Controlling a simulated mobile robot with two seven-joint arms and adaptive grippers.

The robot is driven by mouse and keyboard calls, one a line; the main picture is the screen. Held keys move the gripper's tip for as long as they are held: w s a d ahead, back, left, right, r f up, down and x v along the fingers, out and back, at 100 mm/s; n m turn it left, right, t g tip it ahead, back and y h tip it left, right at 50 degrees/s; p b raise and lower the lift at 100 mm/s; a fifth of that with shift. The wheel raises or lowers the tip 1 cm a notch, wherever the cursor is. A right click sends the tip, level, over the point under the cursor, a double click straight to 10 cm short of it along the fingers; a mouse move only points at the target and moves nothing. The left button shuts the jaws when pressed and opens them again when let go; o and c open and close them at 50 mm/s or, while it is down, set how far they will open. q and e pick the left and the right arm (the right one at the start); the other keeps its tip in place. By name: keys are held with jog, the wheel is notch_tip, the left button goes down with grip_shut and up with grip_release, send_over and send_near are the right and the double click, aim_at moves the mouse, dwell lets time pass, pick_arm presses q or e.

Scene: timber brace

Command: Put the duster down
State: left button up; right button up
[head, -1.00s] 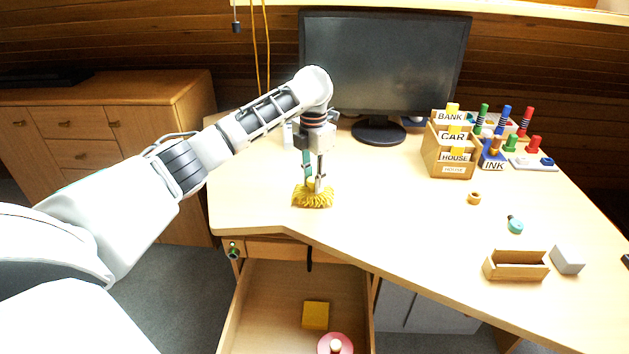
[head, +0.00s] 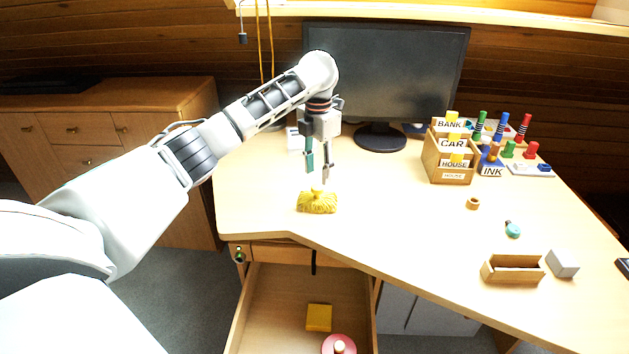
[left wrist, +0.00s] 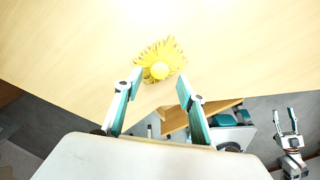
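The yellow duster (head: 317,202) lies on the desk near its front left edge, above the open drawer. It also shows in the left wrist view (left wrist: 160,62), with its round pale yellow knob facing the camera. My left gripper (head: 318,177) is open and empty, above the duster and apart from it. In the left wrist view its two fingers (left wrist: 157,85) are spread, with the duster beyond the tips. My right gripper (left wrist: 287,122) shows small at the lower right of the left wrist view, with its fingers apart and nothing seen between them.
An open drawer (head: 284,312) below the desk holds a yellow block (head: 319,317) and a red round thing (head: 339,345). A monitor (head: 385,85) stands behind. Card box (head: 447,160), small tray (head: 512,270) and grey block (head: 563,263) are to the right. The desk's middle is clear.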

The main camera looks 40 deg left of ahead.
aim_at(318, 186)
pick_arm(q)
notch_tip(318, 186, up, 6)
jog(key=p, duration=0.1)
jog(key=shift+p, duration=0.4)
jog(key=shift+r, duration=0.1)
